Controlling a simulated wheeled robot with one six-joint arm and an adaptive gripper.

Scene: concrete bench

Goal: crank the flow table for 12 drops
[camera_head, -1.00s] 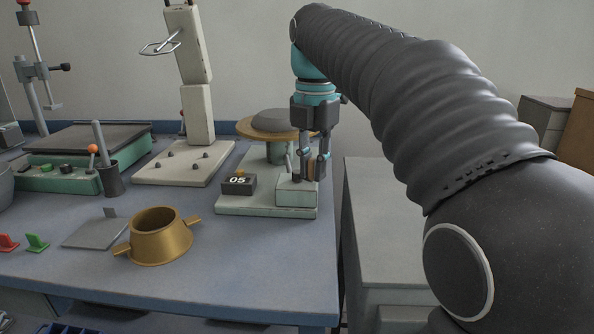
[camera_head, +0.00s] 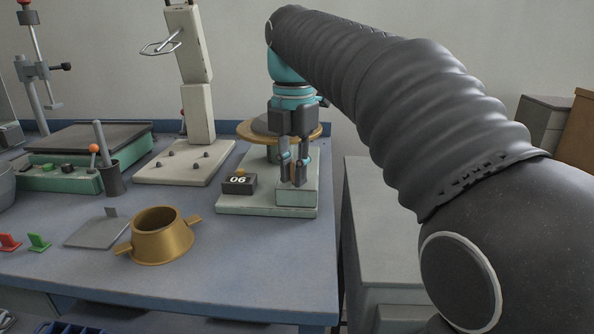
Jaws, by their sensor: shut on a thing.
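The flow table has a pale base (camera_head: 240,207) at the bench's right end. Its round brass-coloured top (camera_head: 248,132) carries a grey mound of material, now partly hidden behind my gripper. A black counter (camera_head: 239,183) on the base reads 06. My gripper (camera_head: 294,180) points down over the pale box (camera_head: 298,197) at the base's right side. It is shut on the crank handle, which is mostly hidden between the fingers.
A brass cone mould (camera_head: 160,238) with two side handles stands in front on the bench (camera_head: 215,275). A grey flat scraper (camera_head: 95,232), green (camera_head: 38,243) and red clips lie left. A tall pale stand (camera_head: 197,115) rises behind. The front right bench is clear.

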